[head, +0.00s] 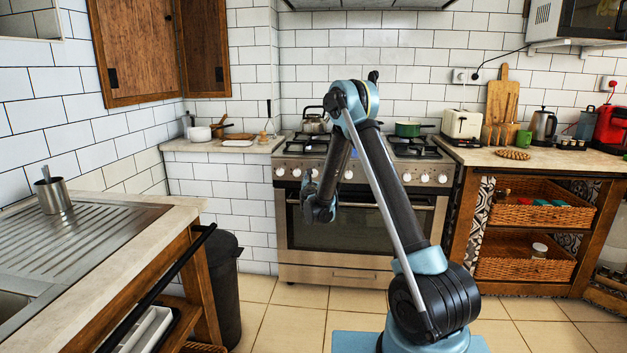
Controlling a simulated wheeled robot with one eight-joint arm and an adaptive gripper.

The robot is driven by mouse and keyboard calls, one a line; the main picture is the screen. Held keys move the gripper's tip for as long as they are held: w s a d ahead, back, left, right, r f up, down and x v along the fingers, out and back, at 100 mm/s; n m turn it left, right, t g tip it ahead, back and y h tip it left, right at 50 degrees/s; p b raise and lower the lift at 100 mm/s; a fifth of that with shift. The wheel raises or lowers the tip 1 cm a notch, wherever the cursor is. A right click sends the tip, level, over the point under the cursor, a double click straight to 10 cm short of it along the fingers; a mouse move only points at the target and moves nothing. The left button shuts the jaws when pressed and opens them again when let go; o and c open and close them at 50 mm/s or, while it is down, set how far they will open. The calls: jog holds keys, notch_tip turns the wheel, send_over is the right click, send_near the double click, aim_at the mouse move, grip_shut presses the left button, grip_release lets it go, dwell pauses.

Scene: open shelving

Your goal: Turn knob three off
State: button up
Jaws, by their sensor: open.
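The stove (355,272) stands against the back wall, with a row of pale round knobs along its front panel. Knobs show left of my arm, such as the leftmost one (280,171). Others show to the right, such as the rightmost one (442,178). My arm crosses the middle of the panel and hides part of the row. I cannot tell which knob is number three or how any knob is turned. My gripper (319,212) hangs open in front of the upper oven door, lower than the knobs, with no visible contact with a knob.
An oven handle (400,206) runs below the knobs. A kettle (314,121) and a green pot (408,129) stand on the stove top. A counter with a sink (95,240) is at left; a toaster (461,124) is at right. The tiled floor before the oven is clear.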

aim_at(314, 175)
jog(key=shift+w+a, duration=0.1)
jog(key=shift+w, duration=2.05)
